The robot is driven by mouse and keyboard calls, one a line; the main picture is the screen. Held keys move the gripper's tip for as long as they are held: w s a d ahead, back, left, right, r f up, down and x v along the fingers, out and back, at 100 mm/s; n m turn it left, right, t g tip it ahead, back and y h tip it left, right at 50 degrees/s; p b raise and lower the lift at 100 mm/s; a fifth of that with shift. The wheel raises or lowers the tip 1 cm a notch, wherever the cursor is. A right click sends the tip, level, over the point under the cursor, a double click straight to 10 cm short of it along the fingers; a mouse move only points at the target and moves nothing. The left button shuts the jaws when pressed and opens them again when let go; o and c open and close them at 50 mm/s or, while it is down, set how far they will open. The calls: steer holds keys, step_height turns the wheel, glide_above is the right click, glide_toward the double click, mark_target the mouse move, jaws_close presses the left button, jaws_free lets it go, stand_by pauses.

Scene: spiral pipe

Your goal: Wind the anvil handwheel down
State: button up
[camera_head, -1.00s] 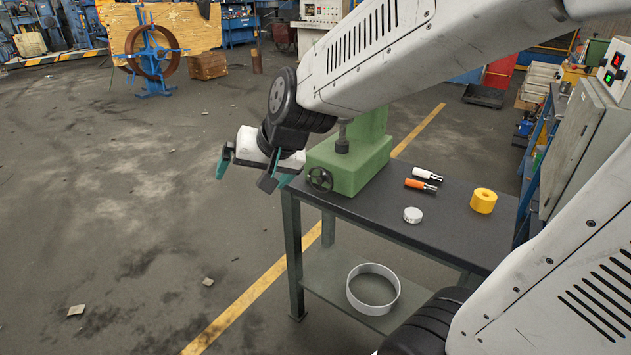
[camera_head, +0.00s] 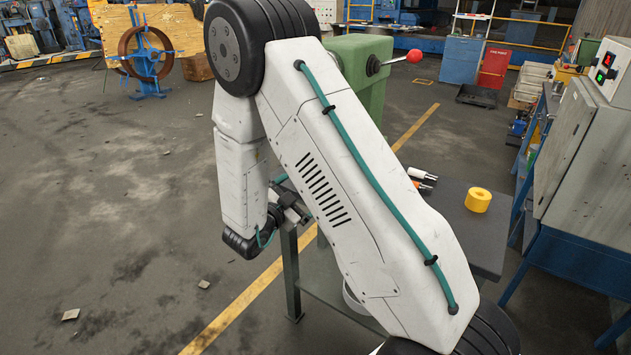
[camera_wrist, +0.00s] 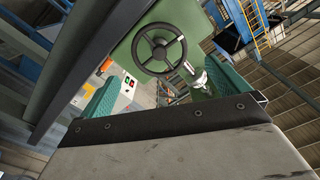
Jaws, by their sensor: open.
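The anvil handwheel (camera_wrist: 159,47) is a black spoked wheel on the green press body (camera_wrist: 190,20) in the wrist view. In the head view my arm hides it, while the green press (camera_head: 360,55) shows above and behind the arm. My gripper (camera_wrist: 161,88) is open and empty, its teal-padded fingers spread to the left and right below the wheel in the wrist view. The wheel appears beyond the fingers, and I see no contact. In the head view my gripper (camera_head: 290,203) is mostly hidden behind my arm at the bench's left end.
The dark bench (camera_head: 490,245) holds a yellow ring (camera_head: 478,200) and two handled tools, one white (camera_head: 422,174). A red-knobbed lever (camera_head: 414,57) juts from the press. A grey cabinet (camera_head: 580,150) stands at right. The floor left of the bench is open.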

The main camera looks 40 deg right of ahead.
steer(key=x, duration=0.7)
steer(key=shift+d, duration=0.25)
steer(key=c, duration=1)
